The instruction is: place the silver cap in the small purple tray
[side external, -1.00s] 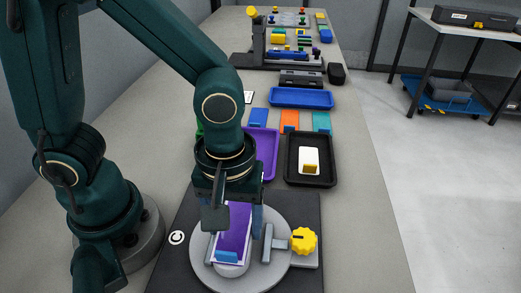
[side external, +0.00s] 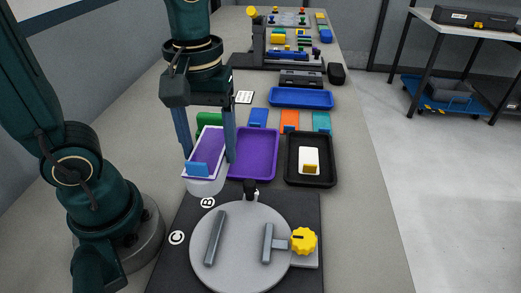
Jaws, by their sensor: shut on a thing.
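The silver cap (side external: 205,187) shows as a pale grey rounded body below a purple sheet (side external: 208,146) with a white border and a blue tab (side external: 197,169). My gripper (side external: 207,155) is shut on this wrapped cap, with a blue-grey finger on each side, and holds it tilted in the air. The small purple tray (side external: 265,153) is just right of the cap in the picture. Its visible floor is empty, and its left side is partly hidden by my gripper and the cap.
A grey round fixture (side external: 240,258) with two bars and a yellow knob (side external: 304,240) is in front, empty. A black tray (side external: 310,180) holding a white block with a yellow tab stands right of the purple tray. Blue, orange and teal pieces and a blue tray (side external: 302,107) lie behind.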

